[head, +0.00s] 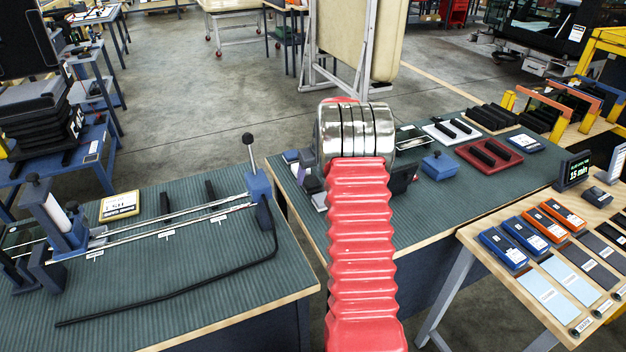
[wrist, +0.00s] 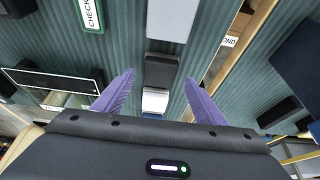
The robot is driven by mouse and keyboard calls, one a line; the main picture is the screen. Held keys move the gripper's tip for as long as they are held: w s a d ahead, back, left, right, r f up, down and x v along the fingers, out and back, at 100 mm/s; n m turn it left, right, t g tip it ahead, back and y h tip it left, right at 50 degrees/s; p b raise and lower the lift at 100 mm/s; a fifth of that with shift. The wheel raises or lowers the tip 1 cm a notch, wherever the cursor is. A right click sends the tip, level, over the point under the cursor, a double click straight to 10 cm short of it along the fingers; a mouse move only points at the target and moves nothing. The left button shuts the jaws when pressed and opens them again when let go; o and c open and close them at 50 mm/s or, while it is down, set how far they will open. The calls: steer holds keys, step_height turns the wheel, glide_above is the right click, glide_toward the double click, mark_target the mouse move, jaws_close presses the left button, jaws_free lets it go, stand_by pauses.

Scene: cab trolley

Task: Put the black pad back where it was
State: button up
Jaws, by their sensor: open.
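My gripper is hidden behind my red arm in the head view, apart from a bit of purple finger. In the wrist view my gripper (wrist: 160,76) has its two purple fingers spread apart. A small black pad (wrist: 161,66) shows between and beyond the fingertips, with free space on both sides. I cannot tell its height gap from the fingers. Similar black pads lie in pairs: on the left bench (head: 164,203), on a white tray (head: 438,138) and on a red tray (head: 470,150). I cannot tell which one the task means.
A light grey plate (wrist: 170,18) lies beyond the pad and a white block (wrist: 155,100) nearer. A CHECK sign (wrist: 90,14) is at upper left. A rail fixture (head: 180,232) with a black cable fills the left bench. A wooden table (head: 545,262) with coloured devices stands at right.

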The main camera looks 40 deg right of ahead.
steer(key=v, duration=0.9)
steer(key=shift+s+a+r, duration=0.1)
stand_by(0.4)
steer(key=s+a+r+n, duration=0.1)
steer(key=s+a+r, duration=0.3)
steer(key=a, duration=0.5)
steer(key=s+a+r, duration=0.2)
steer(key=a+r, duration=0.3)
steer(key=a, duration=0.3)
steer(key=s+a+r+n, duration=0.1)
steer(key=s+a+r, duration=0.1)
steer(key=a+r, duration=0.5)
steer(key=s+a+f+n+t+y, duration=0.1)
steer(key=s+a+f, duration=0.2)
steer(key=s+a, duration=1.5)
steer(key=s, duration=0.3)
steer(key=shift+s+a+f, duration=0.25)
steer(key=shift+s, duration=0.1)
steer(key=shift+c, duration=0.6)
